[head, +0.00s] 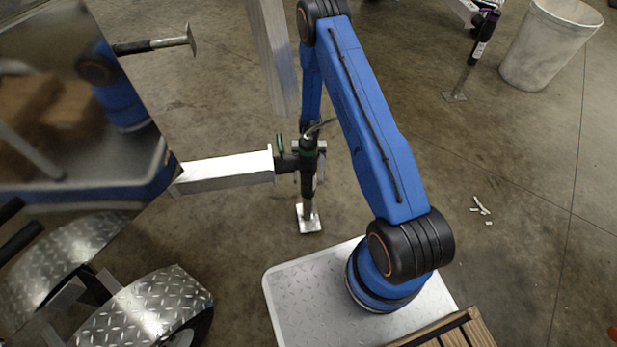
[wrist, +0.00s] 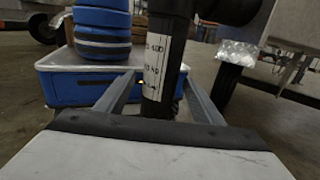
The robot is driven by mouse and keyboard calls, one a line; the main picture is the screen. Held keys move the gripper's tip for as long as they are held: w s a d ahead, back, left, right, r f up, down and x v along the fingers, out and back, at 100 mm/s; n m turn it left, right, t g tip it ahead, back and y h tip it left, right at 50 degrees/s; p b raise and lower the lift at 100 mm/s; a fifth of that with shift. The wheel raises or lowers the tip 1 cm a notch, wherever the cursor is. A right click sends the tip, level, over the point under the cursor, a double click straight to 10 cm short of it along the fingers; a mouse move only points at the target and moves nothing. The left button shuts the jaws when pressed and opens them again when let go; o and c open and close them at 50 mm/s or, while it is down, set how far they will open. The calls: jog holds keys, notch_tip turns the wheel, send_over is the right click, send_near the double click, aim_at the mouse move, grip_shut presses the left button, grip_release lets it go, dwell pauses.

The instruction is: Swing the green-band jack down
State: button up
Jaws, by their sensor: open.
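The green-band jack (head: 308,178) stands upright at the end of a trailer's aluminium beam (head: 225,172), its square foot plate (head: 309,218) low by the floor. A green band shows near its top, and a green-tipped part (head: 280,144) is beside it. In the wrist view the black jack tube (wrist: 168,60) with a white scale label (wrist: 156,62) stands between the two fingers of my gripper (wrist: 157,84). The fingers are open, one on each side of the tube; contact is not clear. In the head view my arm and the jack partly hide the gripper.
A purple-banded jack (head: 483,38) stands at the upper right next to a pale bin (head: 548,42). Checker-plate fenders (head: 150,305) are at lower left. Floor to the right is mostly clear.

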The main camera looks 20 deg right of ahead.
jog(key=v, duration=0.6)
jog(key=shift+w, duration=0.3)
jog(key=shift+d, duration=0.2)
